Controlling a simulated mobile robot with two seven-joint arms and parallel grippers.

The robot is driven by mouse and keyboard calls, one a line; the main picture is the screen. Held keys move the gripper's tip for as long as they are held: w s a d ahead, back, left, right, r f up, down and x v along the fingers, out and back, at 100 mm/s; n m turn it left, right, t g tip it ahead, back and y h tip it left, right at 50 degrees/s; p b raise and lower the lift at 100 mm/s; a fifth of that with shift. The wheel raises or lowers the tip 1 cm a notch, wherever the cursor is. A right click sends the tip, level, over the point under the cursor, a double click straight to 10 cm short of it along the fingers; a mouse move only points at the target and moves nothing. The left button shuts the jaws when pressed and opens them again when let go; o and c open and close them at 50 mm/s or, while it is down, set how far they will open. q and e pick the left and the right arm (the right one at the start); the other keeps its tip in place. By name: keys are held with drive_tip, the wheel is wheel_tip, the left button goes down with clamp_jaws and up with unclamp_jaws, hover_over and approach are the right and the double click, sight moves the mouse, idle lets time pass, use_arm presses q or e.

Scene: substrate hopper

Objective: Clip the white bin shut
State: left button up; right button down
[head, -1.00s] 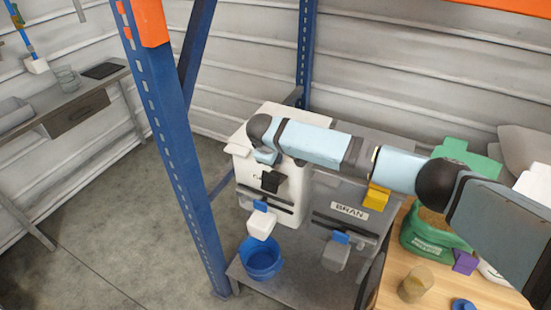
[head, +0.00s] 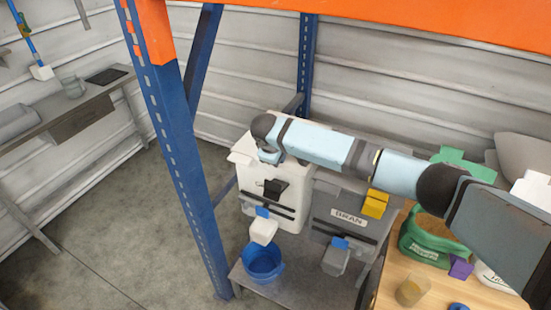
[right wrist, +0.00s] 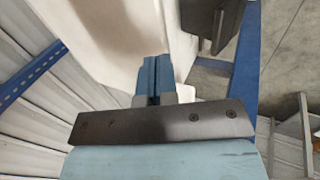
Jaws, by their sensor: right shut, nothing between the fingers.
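The white bin (head: 264,213) stands left of the grey bin on a low grey shelf. Its black clip (head: 275,189) is on the upper front; I cannot tell whether it is fastened. My right arm reaches in from the right above both bins. My right gripper (head: 269,157) points down at the white bin's top, just above and behind the clip. In the right wrist view my right gripper (right wrist: 153,80) is shut and empty, with its tips by the white bin's pale surface (right wrist: 110,45). A dark part (right wrist: 215,25), perhaps the clip, shows beside it. My left gripper is out of view.
The grey BRAN bin (head: 340,237) with a yellow clip (head: 375,204) stands close on the right. A blue rack post (head: 178,150) rises at the left front. A blue bucket (head: 263,262) sits below the white bin's spout. A green bag (head: 428,240) stands on the wooden table.

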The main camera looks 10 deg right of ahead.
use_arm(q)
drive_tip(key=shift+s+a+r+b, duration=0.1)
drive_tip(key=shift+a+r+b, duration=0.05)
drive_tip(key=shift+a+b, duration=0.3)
use_arm(e)
drive_tip(key=s+a+f+v, duration=0.1)
drive_tip(key=v, duration=1)
drive_tip(key=shift+s, duration=0.3)
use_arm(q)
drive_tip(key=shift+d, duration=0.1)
use_arm(e)
drive_tip(key=shift+f, duration=0.1)
